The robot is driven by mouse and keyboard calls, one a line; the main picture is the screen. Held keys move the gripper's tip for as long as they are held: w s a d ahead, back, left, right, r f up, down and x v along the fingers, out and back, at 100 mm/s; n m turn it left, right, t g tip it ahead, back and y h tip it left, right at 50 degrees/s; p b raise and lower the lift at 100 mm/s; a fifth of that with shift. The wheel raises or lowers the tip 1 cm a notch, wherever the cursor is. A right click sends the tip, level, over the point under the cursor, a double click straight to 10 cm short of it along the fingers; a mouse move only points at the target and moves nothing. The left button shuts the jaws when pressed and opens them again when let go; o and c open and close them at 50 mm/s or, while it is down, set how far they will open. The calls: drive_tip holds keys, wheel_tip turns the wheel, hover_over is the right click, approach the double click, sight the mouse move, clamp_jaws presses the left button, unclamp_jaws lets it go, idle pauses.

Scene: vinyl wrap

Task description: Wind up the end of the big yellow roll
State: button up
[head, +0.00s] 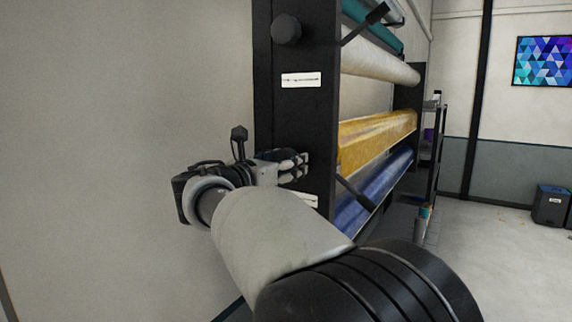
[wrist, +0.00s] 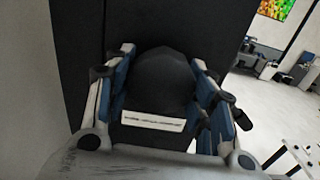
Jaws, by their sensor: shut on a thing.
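The big yellow roll (head: 378,140) lies level in the black rack, between a white roll above and a blue roll below. My gripper (head: 292,165) is at the outer face of the rack's near side panel, level with the yellow roll. In the wrist view my gripper (wrist: 160,90) has its two fingers on either side of a round black knob (wrist: 163,82) and is shut on it. A white label (wrist: 153,121) shows just below the knob. In the head view my gripper hides this knob.
The rack's side panel (head: 297,110) carries another black knob (head: 287,29) higher up, with a white label (head: 301,80) under it. Black levers stick out at the rack's front. A wall stands close on the left. Open floor (head: 500,235) lies to the right, with a dark bin (head: 550,205).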

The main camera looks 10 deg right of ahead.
drive_tip(key=m+b, duration=0.2)
drive_tip(key=m, duration=0.2)
drive_tip(key=shift+f+b, duration=0.1)
drive_tip(key=shift+b, duration=0.3)
drive_tip(key=m+b, duration=0.2)
drive_tip(key=m, duration=0.2)
drive_tip(key=shift+w+a+m+b, duration=0.1)
drive_tip(key=shift+m+b, duration=0.3)
drive_tip(key=m+b, duration=0.2)
drive_tip(key=m, duration=0.2)
drive_tip(key=shift+b, duration=0.3)
drive_tip(key=shift+r+m+b, duration=0.15)
drive_tip(key=shift+m+b, duration=0.3)
drive_tip(key=shift+m, duration=0.55)
drive_tip(key=shift+r+m+b, duration=0.1)
drive_tip(key=shift+m+b, duration=0.35)
drive_tip(key=shift+m, duration=0.55)
drive_tip(key=o, duration=1.1)
